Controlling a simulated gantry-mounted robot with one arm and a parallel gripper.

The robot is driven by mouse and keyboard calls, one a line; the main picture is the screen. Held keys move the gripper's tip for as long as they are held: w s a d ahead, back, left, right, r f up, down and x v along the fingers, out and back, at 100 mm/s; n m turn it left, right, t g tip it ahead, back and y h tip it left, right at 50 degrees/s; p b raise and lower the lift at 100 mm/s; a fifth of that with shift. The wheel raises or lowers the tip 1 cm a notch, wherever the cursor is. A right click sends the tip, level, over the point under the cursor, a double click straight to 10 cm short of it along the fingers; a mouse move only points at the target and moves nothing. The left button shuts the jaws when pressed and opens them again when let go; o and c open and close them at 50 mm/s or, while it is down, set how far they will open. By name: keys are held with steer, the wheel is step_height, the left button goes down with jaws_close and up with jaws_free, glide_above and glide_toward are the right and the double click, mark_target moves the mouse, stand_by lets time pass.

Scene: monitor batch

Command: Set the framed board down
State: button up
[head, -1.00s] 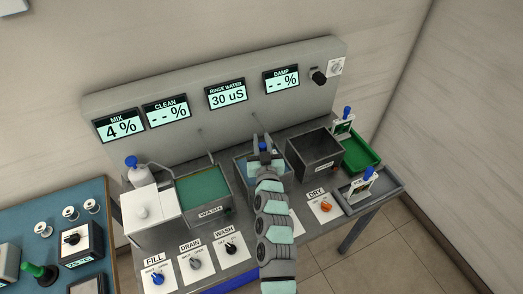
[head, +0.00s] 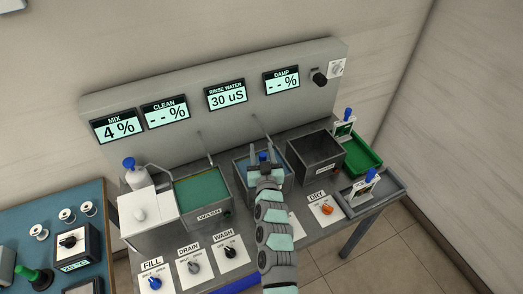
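My gripper (head: 263,156) is over the middle basin (head: 243,184), pointing away from the camera. Its two fingers stand apart, one on each side of a blue handle (head: 263,157), with what looks like a gap on both sides. The framed board under this handle is hidden by my gripper and the basin, so I cannot tell how it rests. Another framed board with a blue handle (head: 344,127) stands at the green tray at right. One more framed board (head: 363,188) stands upright in the grey tray.
The wash basin (head: 228,200) with green liquid is left of my gripper. A dark empty-looking basin (head: 327,169) is to the right, then the green tray (head: 369,160) and grey tray (head: 397,189). Knobs line the front edge. A display panel (head: 200,80) rises behind.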

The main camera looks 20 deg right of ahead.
steer(key=shift+r, duration=0.1)
steer(key=p+v, duration=0.2)
steer(key=v, duration=1)
steer(key=shift+r, duration=0.2)
